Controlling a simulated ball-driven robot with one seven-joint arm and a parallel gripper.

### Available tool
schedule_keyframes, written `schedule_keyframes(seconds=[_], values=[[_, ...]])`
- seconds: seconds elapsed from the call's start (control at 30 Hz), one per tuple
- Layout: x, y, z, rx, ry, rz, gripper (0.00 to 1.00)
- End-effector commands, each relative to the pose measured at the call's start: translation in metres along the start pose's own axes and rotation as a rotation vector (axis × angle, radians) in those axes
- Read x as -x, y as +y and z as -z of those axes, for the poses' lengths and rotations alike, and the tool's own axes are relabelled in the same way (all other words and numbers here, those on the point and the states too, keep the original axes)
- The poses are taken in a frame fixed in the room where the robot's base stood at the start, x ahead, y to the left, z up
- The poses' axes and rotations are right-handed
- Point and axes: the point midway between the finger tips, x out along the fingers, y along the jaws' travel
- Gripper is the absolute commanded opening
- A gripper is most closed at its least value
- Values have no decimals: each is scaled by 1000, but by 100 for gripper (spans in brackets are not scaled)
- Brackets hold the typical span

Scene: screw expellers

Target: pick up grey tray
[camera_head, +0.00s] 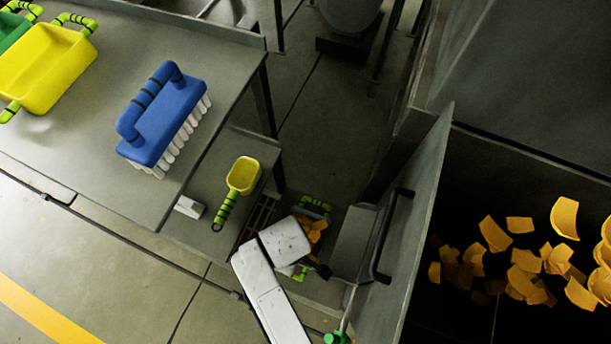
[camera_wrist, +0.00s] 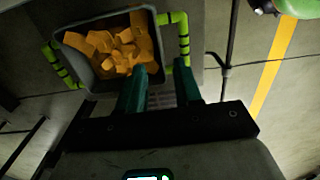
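The grey tray (camera_wrist: 72,66) is in the upper left of the wrist view. It holds several orange pieces (camera_wrist: 115,48) and has a black-banded green handle on its left side and another on its right (camera_wrist: 182,38). My gripper (camera_wrist: 160,68) is open, its two dark green fingers apart, near the tray's lower right corner and right handle. I cannot tell whether a finger touches the handle. In the head view the tray's green handle (camera_head: 316,204) shows behind my white arm, which hides much of the tray and gripper.
A table (camera_head: 100,140) at left bears a blue brush (camera_head: 160,120) and a yellow tray (camera_head: 45,70). A yellow scoop (camera_head: 243,176) lies on a lower surface. A grey panel with a dark handle (camera_head: 392,235) stands close right of the tray. More orange pieces (camera_head: 525,260) lie beyond it.

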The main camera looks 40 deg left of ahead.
Motion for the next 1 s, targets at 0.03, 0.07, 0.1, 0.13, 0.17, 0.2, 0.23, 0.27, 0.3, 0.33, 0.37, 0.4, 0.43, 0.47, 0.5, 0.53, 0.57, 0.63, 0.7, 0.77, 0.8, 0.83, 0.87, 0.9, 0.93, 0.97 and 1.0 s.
schedule_keyframes(seconds=[0.03,0.07,0.1,0.13,0.17,0.2,0.23,0.27,0.3,0.33,0.37,0.4,0.43,0.47,0.5,0.53,0.57,0.63,0.7,0.77,0.8,0.83,0.87,0.9,0.93,0.97,1.0], values=[[-10,0,0,1,-2,1,34],[-14,0,0,1,-1,1,34],[-18,0,0,0,-1,1,34],[-21,0,0,0,-1,1,34],[-23,0,0,0,-1,0,34],[-25,0,0,0,0,0,34],[-26,0,0,0,0,0,34],[-28,0,0,-1,0,0,34],[-31,0,0,-1,0,0,34],[-34,0,0,0,-1,0,34],[-38,0,0,0,-1,1,34],[-44,-1,0,0,-1,1,34],[-49,-1,0,1,-2,1,34],[-54,-1,0,1,-1,1,34],[-60,-1,0,0,-1,1,34],[-64,-1,0,0,-1,1,34],[-67,-1,0,0,0,0,34],[-74,-1,0,0,-1,0,34],[-78,-1,0,-1,1,-1,34],[-79,-1,0,-1,1,-1,34],[-79,-1,0,-1,1,-1,34],[-79,-1,0,-1,1,-1,34],[-78,-1,0,-1,1,-1,34],[-78,-1,0,-1,1,-1,34],[-78,-1,0,-1,1,-1,34],[-78,-1,0,-1,1,-1,33],[-78,-1,0,-1,1,-1,29]])
